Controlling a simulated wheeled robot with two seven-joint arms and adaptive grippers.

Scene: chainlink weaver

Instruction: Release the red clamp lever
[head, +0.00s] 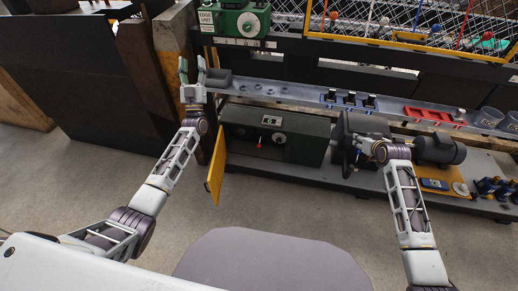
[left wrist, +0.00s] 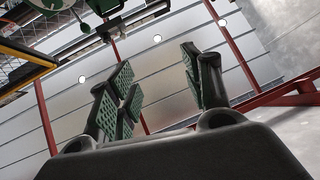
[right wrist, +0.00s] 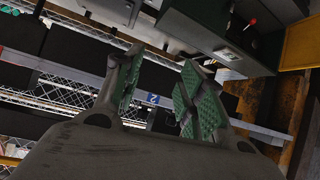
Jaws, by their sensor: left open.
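No clamp lever can be told for certain. In the head view a thin red rod (head: 464,28) stands against the mesh at the top right, and a red-orange knob (head: 333,15) sits further left along the mesh frame. The right wrist view shows a small red knob (right wrist: 253,21) on the dark green box. My left gripper (head: 192,72) is upright, open and empty, below and left of the green machine head; its spread pads show in the left wrist view (left wrist: 162,90). My right gripper (right wrist: 157,88) has its green pads apart with nothing between them.
A green machine head (head: 238,20) stands above the grey rail (head: 300,92). The rail carries black clamps (head: 350,99), a red tray (head: 432,114) and cups. Below are a dark green box (head: 300,140), its open yellow door (head: 216,168) and a motor (head: 440,150). The near floor is clear.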

